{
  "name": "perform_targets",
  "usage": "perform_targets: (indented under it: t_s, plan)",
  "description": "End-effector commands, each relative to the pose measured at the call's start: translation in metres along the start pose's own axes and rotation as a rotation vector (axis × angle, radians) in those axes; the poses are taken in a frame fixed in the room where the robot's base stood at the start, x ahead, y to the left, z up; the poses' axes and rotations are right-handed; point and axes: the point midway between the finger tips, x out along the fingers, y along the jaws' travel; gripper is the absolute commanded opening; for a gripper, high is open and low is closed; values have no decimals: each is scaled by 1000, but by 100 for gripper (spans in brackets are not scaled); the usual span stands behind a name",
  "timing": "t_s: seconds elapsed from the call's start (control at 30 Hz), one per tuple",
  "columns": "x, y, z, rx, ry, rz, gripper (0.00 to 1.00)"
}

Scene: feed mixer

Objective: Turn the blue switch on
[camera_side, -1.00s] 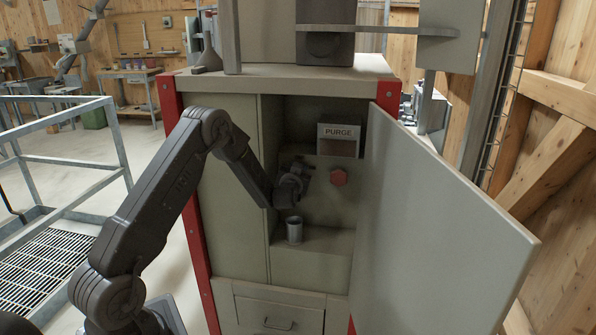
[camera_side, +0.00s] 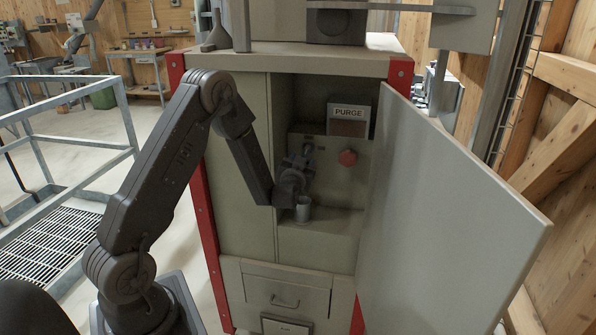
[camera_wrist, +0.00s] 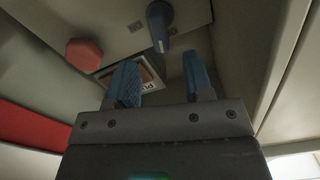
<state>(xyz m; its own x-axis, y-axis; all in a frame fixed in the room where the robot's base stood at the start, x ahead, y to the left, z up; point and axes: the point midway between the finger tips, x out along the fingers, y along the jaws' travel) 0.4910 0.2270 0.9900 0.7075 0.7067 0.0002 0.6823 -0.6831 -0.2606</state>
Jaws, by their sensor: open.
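The blue switch (camera_wrist: 159,25) is a rounded blue lever on the grey panel, at the top middle of the wrist view. My gripper (camera_wrist: 161,78) is open and empty, its two blue fingers apart below the switch in that view, with no visible contact. In the side view my gripper (camera_side: 303,163) is inside the open cabinet, close to the back panel and left of the red knob. The switch cannot be made out there, seemingly hidden behind my gripper.
The open door (camera_side: 445,210) bounds the right side; the cabinet's closed left front (camera_side: 240,170) bounds the left.

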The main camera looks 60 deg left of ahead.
Motion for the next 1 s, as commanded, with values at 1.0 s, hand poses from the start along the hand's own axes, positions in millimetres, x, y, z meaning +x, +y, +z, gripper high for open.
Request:
perform_targets:
  t_s: [1.0]
  plan:
    - [-46, 0, 2, -432, 1, 0, 77]
